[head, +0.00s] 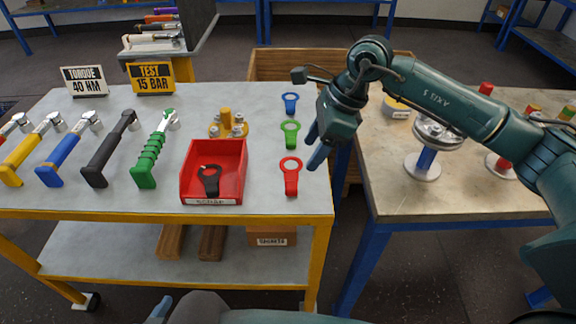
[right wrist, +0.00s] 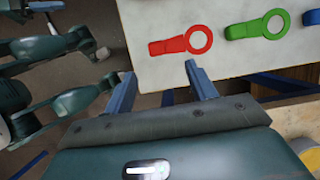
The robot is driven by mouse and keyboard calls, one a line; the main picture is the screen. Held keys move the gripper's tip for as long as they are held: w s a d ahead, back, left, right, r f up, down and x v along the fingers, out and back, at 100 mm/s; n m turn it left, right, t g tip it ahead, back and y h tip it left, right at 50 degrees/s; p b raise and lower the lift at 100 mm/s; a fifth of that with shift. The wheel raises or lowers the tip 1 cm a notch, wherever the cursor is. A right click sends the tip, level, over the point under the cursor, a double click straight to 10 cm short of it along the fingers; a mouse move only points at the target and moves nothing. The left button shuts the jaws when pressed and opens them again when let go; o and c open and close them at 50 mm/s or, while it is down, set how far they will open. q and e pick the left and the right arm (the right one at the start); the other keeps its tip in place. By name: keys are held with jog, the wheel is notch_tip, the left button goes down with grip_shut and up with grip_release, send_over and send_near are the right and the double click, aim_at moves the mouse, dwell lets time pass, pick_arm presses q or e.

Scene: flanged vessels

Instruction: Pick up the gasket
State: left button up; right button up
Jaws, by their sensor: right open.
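Three flat ring gaskets with tabs lie in a column at the right end of the left table: red (head: 291,183), green (head: 290,141) and blue (head: 290,108). The right wrist view shows red (right wrist: 168,45), green (right wrist: 242,31) and part of blue (right wrist: 312,17). A black gasket (head: 211,186) lies in a red scrap tray (head: 240,178). My right gripper (head: 315,148) is open and empty, just right of the red and green gaskets; its fingers also show in the right wrist view (right wrist: 160,86). A small part of my left gripper (head: 158,310) shows at the bottom edge.
Several torque wrenches (head: 108,148) lie on the left. A yellow flange piece (head: 227,125) with bolts stands behind the tray. Signs (head: 151,78) stand at the back. A gap separates this table from the right workbench (head: 385,190), which holds flanged vessels (head: 426,158).

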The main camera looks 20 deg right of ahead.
send_over(292, 185)
jog(key=d, duration=0.2)
notch_tip(292, 185, down, 4)
jog(key=shift+s+d+f, duration=0.1)
jog(key=shift+d+f, duration=0.05)
jog(key=shift+f, duration=0.1)
jog(key=shift+s+p+x, duration=0.15)
jog(key=shift+p+x, duration=0.05)
jog(key=shift+x, duration=1.15)
jog(key=shift+s+p+x, duration=0.1)
jog(key=shift+p+x, duration=0.1)
jog(key=shift+x, duration=1.1)
jog(key=shift+c, duration=0.4)
jog(key=c, duration=0.9)
jog(key=shift+o, duration=0.2)
